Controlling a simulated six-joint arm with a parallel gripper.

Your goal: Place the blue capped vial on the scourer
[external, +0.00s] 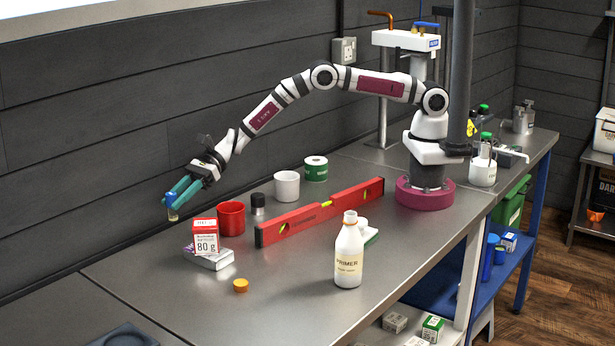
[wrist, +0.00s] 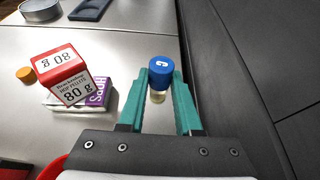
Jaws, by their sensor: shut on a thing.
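The blue capped vial (wrist: 159,74) is upright between the teal fingers of my gripper (wrist: 160,90). Its clear body holds something pale yellow at the bottom. In the external view my gripper (external: 176,194) is at the far left, shut on the vial (external: 171,212) and holding it above the bench near the wall. I cannot identify the scourer for sure. A pale thing (wrist: 41,10) at the top left of the wrist view is cut off and unclear.
A red and white hop box (external: 205,238) on a flat box (external: 212,260), a red mug (external: 231,219) and an orange cap (external: 241,285) are near my gripper. A red level (external: 320,211) and the primer bottle (external: 348,255) stand to the right. A dark tray (external: 125,336) is in front.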

